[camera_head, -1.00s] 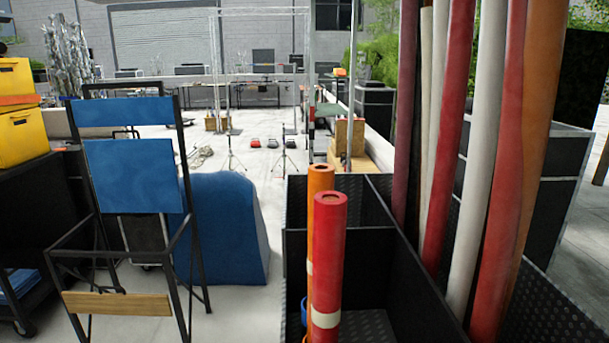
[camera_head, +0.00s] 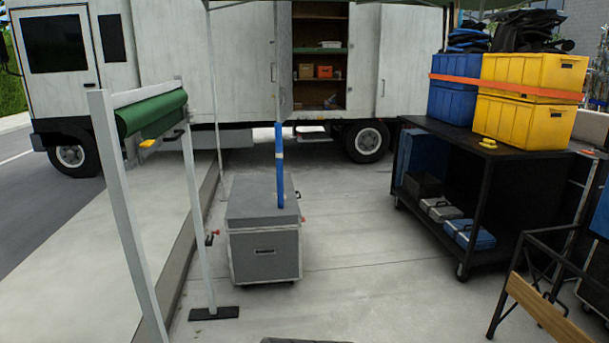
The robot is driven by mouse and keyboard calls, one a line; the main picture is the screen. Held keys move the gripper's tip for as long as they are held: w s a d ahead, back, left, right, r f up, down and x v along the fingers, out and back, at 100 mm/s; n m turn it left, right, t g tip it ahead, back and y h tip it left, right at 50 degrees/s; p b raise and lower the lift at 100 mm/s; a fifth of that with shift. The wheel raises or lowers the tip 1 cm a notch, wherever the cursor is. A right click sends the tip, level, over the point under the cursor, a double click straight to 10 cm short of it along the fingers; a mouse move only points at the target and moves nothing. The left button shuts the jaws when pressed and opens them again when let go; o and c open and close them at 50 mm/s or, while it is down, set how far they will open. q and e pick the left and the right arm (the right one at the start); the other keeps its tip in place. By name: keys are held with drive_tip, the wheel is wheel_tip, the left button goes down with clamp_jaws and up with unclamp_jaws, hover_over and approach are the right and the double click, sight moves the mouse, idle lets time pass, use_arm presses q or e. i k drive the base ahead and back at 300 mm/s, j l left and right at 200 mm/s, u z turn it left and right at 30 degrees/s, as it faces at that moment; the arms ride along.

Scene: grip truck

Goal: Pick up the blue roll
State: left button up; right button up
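A thin upright blue roll (camera_head: 280,185) with a pale band near its upper part shows in the middle of the head view. Its lower end meets the top of a grey case (camera_head: 264,249) on the pavement; I cannot tell whether it stands on the case or in it. Neither of my grippers is in view, and nothing is seen touching the roll.
A white truck (camera_head: 230,70) with an open side door stands behind. A green roll hangs on a white frame (camera_head: 122,200) at left. A black cart (camera_head: 480,215) with yellow crates (camera_head: 525,115) stands at right. Bare pavement lies between case and cart.

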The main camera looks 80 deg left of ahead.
sight(278, 126)
drive_tip(key=k+u, duration=0.2)
drive_tip(key=u, duration=0.3)
drive_tip(key=k+j+u, duration=0.1)
drive_tip(key=u, duration=0.35)
drive_tip(key=j+u, duration=0.15)
drive_tip(key=u, duration=1.7)
drive_tip(key=i+l+u, duration=0.1)
drive_tip(key=i+l, duration=0.25)
drive_tip(key=i, duration=0.25)
drive_tip(key=i+l+u, duration=0.1)
drive_tip(key=i+l, duration=0.3)
drive_tip(key=i, duration=0.25)
drive_tip(key=i+l, duration=0.4)
drive_tip(key=i, duration=0.15)
drive_tip(key=i+l+u, duration=0.15)
drive_tip(key=i+l, duration=0.3)
drive_tip(key=i+l+u, duration=0.1)
drive_tip(key=i+l, duration=0.3)
drive_tip(key=i+l+u, duration=0.15)
drive_tip(key=i+l, duration=0.2)
drive_tip(key=l, duration=0.2)
drive_tip(key=i+l+u, duration=0.1)
drive_tip(key=i+l, duration=0.25)
drive_tip(key=l, duration=0.25)
